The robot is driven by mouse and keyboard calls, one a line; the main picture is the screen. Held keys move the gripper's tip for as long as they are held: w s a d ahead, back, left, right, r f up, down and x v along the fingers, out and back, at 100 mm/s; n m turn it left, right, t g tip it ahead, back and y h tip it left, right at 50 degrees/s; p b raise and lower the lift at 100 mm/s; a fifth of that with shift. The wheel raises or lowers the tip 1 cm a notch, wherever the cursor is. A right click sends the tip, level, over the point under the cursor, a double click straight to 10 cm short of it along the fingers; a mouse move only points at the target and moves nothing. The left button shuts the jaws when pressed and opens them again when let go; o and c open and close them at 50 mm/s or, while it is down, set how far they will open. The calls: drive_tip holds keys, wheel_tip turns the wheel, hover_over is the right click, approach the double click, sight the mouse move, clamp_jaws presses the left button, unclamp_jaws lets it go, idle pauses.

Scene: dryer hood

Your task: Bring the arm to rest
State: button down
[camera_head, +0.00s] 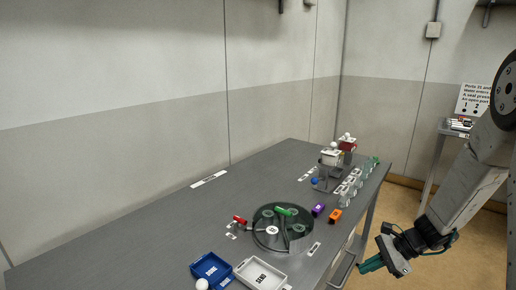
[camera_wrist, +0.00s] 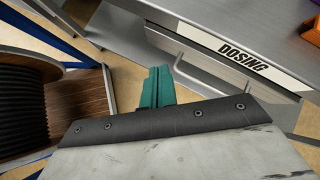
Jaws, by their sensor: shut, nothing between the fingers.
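My gripper (camera_head: 371,264) has green fingers and hangs at the right of the table's front edge in the head view, low and off the table. Its fingers are closed together and empty. In the wrist view the gripper (camera_wrist: 157,84) shows its green fingers over the floor, close to a drawer front marked DOSING (camera_wrist: 250,62) with a metal handle. My grey arm comes in from the right side of the head view.
The grey table (camera_head: 130,238) carries a round dark fixture (camera_head: 283,231), a blue tray (camera_head: 211,268), a white tray (camera_head: 262,275), purple and orange blocks, and several clear jars. A sign (camera_head: 473,99) stands at back right. A cable spool (camera_wrist: 75,110) is left in the wrist view.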

drive_tip(key=s+a+r+n+h, duration=0.2)
drive_tip(key=s+r+n+h, duration=0.1)
drive_tip(key=s+r+n, duration=0.3)
drive_tip(key=s+a+r+n+h, duration=0.1)
drive_tip(key=s+r+n+h, duration=0.1)
drive_tip(key=s+r+n, duration=0.4)
drive_tip(key=s+a+r+n+h, duration=0.2)
drive_tip(key=s+r+n, duration=0.4)
drive_tip(key=s+r, duration=0.7)
drive_tip(key=shift+s+a+r+h, duration=0.3)
drive_tip(key=shift+s+h, duration=0.5)
drive_tip(key=shift+s, duration=0.45)
drive_tip(key=shift+a, duration=0.15)
